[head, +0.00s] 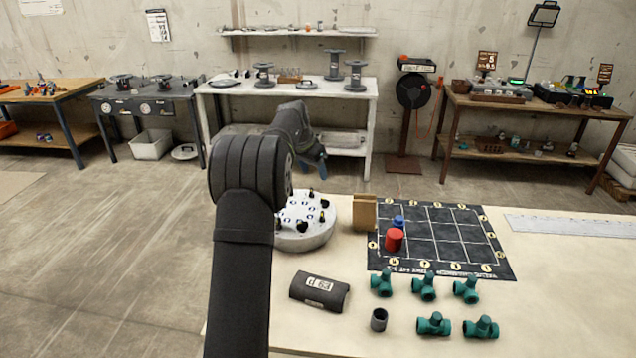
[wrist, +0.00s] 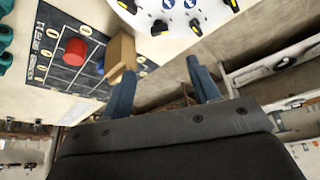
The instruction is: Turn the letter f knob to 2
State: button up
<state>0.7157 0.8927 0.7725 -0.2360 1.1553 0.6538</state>
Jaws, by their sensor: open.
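A round grey-white panel (head: 305,238) with several small black knobs stands on the pale table, partly hidden behind my arm. In the wrist view the panel (wrist: 140,20) shows at the top edge, cut off, with black-and-yellow knobs (wrist: 160,28) and blue-and-white marks around them. The letters and numbers are too small to read, so I cannot tell which knob is the letter f knob. My gripper (wrist: 163,88) is open and empty, its two blue fingers apart. In the head view my gripper (head: 320,165) is above and beyond the panel, touching no knob.
A tan wooden block (head: 364,212) stands right of the panel. Beside it lies a black grid mat (head: 450,238) with a red cylinder (head: 393,240) and a blue piece (head: 398,221). Several green pipe fittings (head: 424,289), a dark labelled block (head: 320,291) and a grey ring (head: 379,320) lie in front.

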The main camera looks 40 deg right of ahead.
aim_at(325, 200)
jog(key=shift+v, duration=1.35)
jog(key=shift+f, duration=0.1)
jog(key=x, duration=1.7)
jog(key=shift+f, duration=0.1)
jog(key=shift+d+f, duration=0.1)
jog(key=shift+f, duration=0.15)
jog(key=shift+s+r+n+t, duration=0.1)
jog(key=shift+r+n+t, duration=0.2)
jog(key=shift+n, duration=0.4)
jog(key=n, duration=0.2)
jog(key=n+t+y, duration=0.1)
jog(key=n, duration=0.1)
jog(key=shift+s+n+t, duration=0.1)
jog(key=shift+n+t, duration=0.2)
jog(key=v, duration=1.5)
jog(key=shift+d, duration=0.2)
jog(key=shift+r, duration=0.1)
dwell(1.2)
